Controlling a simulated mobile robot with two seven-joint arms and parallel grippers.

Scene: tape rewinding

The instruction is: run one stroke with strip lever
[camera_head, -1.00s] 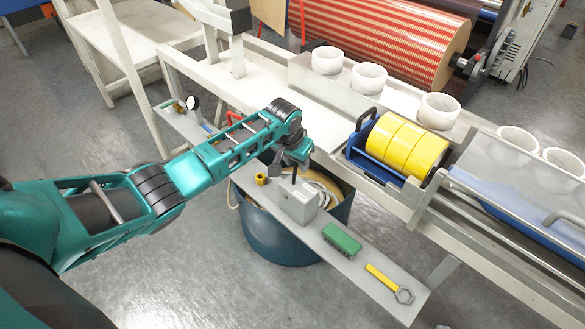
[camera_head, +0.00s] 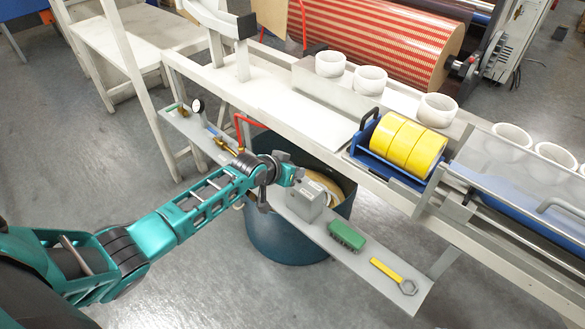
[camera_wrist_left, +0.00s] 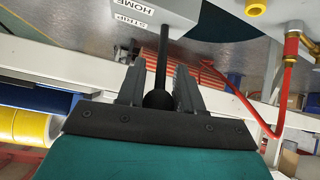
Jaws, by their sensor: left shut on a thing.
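The strip lever is a thin black rod (camera_wrist_left: 163,60) with a round black knob (camera_wrist_left: 158,98), on a grey box (camera_head: 306,203). The box stands on the narrow grey shelf (camera_head: 330,243); in the left wrist view its white face carries upside-down HOME and STRIP labels (camera_wrist_left: 132,14). My left gripper (camera_wrist_left: 160,84) is shut on the lever, the knob between its fingers. In the head view my left gripper (camera_head: 290,177) is just beyond the box's upper left edge and hides most of the lever. My right gripper is in neither view.
A green block (camera_head: 347,236) and a yellow-handled wrench (camera_head: 393,275) lie on the shelf to the right. A gauge (camera_head: 198,106) and a red hose (camera_head: 240,125) are to the left. A dark drum (camera_head: 280,238) stands beneath. Yellow tape rolls (camera_head: 405,143) sit behind.

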